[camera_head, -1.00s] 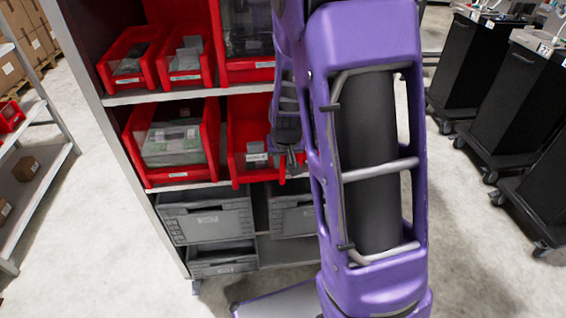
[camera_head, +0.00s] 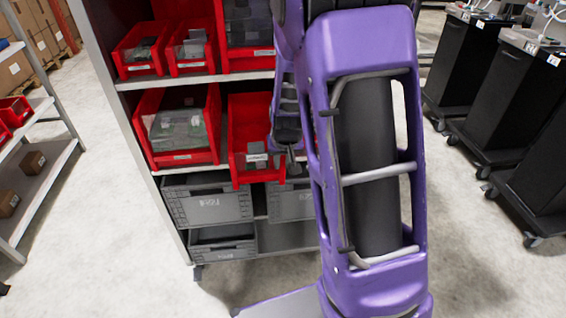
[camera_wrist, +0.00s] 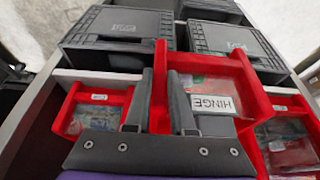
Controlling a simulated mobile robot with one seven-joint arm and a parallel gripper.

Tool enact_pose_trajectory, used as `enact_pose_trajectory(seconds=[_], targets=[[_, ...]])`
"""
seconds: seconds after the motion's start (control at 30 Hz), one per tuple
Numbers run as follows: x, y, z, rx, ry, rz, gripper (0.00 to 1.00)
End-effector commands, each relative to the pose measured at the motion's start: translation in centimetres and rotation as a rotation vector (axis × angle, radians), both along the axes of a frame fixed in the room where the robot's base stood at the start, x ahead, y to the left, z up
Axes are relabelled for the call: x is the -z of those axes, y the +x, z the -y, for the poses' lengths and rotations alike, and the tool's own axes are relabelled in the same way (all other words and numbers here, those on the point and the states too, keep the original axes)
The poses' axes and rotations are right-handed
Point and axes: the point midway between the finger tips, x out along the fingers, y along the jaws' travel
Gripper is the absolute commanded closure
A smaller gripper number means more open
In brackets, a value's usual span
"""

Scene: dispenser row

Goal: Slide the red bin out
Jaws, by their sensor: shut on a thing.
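The red bin (camera_head: 239,172) with a white label stands on the middle shelf, right of a larger red bin. It juts out past the shelf edge and its neighbour. In the wrist view, the red bin (camera_wrist: 208,63) holds a part with a label reading "HINGE". My gripper (camera_head: 289,162) is at the bin's front right in the head view. In the wrist view, my gripper (camera_wrist: 161,74) has its two fingers on either side of the bin's wall, shut on it. My purple arm hides the shelf right of the bin.
The neighbouring red bin (camera_head: 180,128) stays on the shelf. Grey crates (camera_head: 208,203) sit below, and more red bins (camera_head: 140,50) sit above. Black carts (camera_head: 495,90) stand to the right. The floor before the rack is clear.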

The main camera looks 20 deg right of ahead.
Motion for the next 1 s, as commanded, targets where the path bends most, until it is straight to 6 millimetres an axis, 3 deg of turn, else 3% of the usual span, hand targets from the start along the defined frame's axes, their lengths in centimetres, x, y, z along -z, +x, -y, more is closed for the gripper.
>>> enact_pose_trajectory(seconds=[0.33,0.37,0.5,0.57,0.87,1.0], targets=[[0.0,0.1,0.0,-0.001,0.000,0.000,1.00],[0.0,0.1,0.0,0.000,0.000,0.000,0.76],[0.0,0.1,0.0,0.000,0.000,0.000,0.51],[0.0,0.1,0.0,-0.001,-0.001,0.001,0.43],[-0.2,0.0,0.0,-0.001,-0.001,0.001,0.43],[-1.5,-0.3,-0.1,-0.002,-0.001,0.004,0.43]])
